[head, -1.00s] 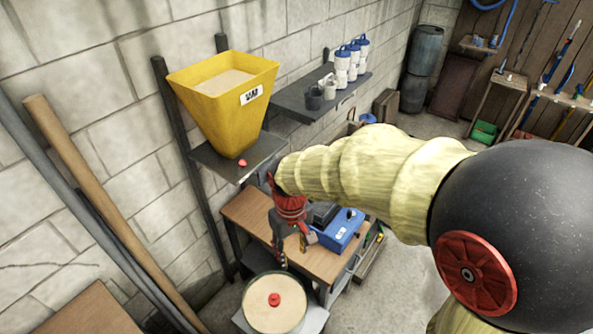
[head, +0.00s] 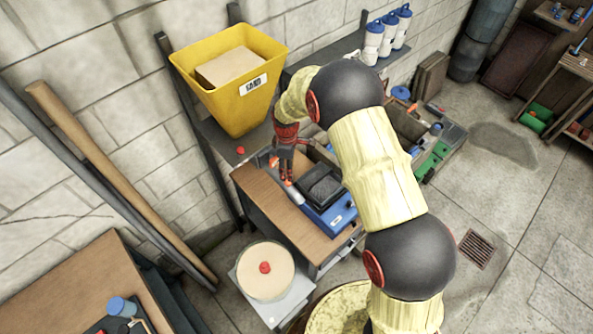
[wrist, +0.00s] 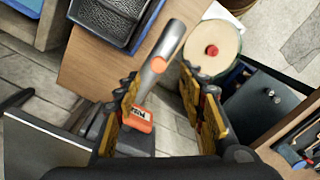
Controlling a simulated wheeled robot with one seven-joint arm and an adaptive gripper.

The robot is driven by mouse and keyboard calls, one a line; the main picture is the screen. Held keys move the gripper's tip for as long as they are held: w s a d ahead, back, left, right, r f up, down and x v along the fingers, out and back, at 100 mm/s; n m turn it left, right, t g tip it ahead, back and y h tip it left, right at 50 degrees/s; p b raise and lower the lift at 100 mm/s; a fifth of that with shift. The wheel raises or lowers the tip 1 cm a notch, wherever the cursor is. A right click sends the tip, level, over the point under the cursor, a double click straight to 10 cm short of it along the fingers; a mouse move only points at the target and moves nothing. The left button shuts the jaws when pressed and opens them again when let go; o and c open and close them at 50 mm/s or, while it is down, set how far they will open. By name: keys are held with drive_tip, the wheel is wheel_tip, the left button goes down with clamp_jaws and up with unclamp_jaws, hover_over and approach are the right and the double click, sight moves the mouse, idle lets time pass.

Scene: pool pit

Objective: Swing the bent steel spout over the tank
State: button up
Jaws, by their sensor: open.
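The bent steel spout (wrist: 160,58) shows in the wrist view as a grey tube with an orange end band and an orange label at its base. It lies between the two fingers of my gripper (wrist: 166,105), closer to the left finger. I cannot tell whether they touch. The fingers are spread apart.
A yellow hopper (head: 245,105) stands on a wall shelf above the bench (head: 268,205). A blue box with a black tray (head: 325,205) sits on the bench. Long poles (head: 115,180) lean on the wall at left. Open floor (head: 500,215) lies at right.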

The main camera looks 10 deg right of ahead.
sight(279, 178)
drive_tip(key=shift+w+a+r+n, duration=0.1)
drive_tip(key=shift+a+n, duration=0.15)
drive_tip(key=shift+n, duration=0.45)
drive_tip(key=shift+f+n, duration=0.2)
drive_tip(key=shift+n, duration=0.1)
wheel_tip(279, 178, down, 7)
drive_tip(key=shift+f+p, duration=0.2)
drive_tip(key=shift+p, duration=0.75)
drive_tip(key=shift+c, duration=1.3)
drive_tip(key=c, duration=0.7)
clamp_jaws()
